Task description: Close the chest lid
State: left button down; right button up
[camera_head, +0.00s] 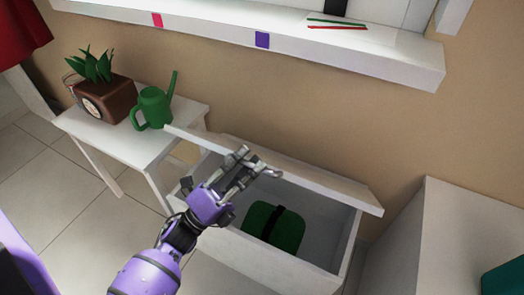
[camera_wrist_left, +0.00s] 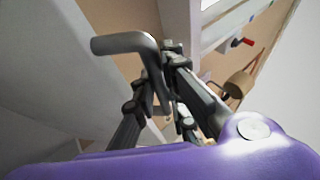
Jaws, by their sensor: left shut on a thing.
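The white chest (camera_head: 298,275) stands open below the window, with a green item with a black strap (camera_head: 274,226) inside. Its white lid (camera_head: 330,186) is raised, showing as a narrow slanted panel along the back of the opening. My left gripper (camera_head: 245,172) is over the opening, in front of the lid, shut on a grey metal handle (camera_head: 272,173). In the left wrist view the bent handle (camera_wrist_left: 122,42) passes between the fingers of my left gripper (camera_wrist_left: 165,85). The fingers hide part of the handle. My right gripper is not in view.
A white side table (camera_head: 113,141) at the left holds a brown plant pot (camera_head: 108,104) and a green watering can (camera_head: 154,107). A white windowsill (camera_head: 350,55) juts out above the chest. A white cabinet (camera_head: 455,225) stands close on the right. Tiled floor (camera_head: 60,180) is free at the left.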

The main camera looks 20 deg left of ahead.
pick_arm(q)
jog(key=s+f+b, duration=0.4)
jog(key=f+b, duration=0.1)
jog(key=f, duration=0.4)
jog(key=s+f+b, duration=0.3)
jog(key=f+b, duration=0.3)
jog(key=f, duration=0.2)
jog(key=s+f+b, duration=0.4)
jog(key=f+b, duration=0.1)
jog(key=f, duration=0.4)
jog(key=shift+s+a+f+h+b, duration=0.2)
jog(key=shift+s+f+h+b, duration=0.1)
jog(key=shift+f, duration=0.05)
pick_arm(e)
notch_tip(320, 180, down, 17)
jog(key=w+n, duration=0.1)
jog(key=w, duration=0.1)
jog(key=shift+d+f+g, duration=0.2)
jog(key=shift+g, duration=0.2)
pick_arm(q)
jog(key=shift+f, duration=0.1)
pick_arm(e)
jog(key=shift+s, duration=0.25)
pick_arm(q)
jog(key=c, duration=1.8)
grip_release()
jog(key=shift+o, duration=0.2)
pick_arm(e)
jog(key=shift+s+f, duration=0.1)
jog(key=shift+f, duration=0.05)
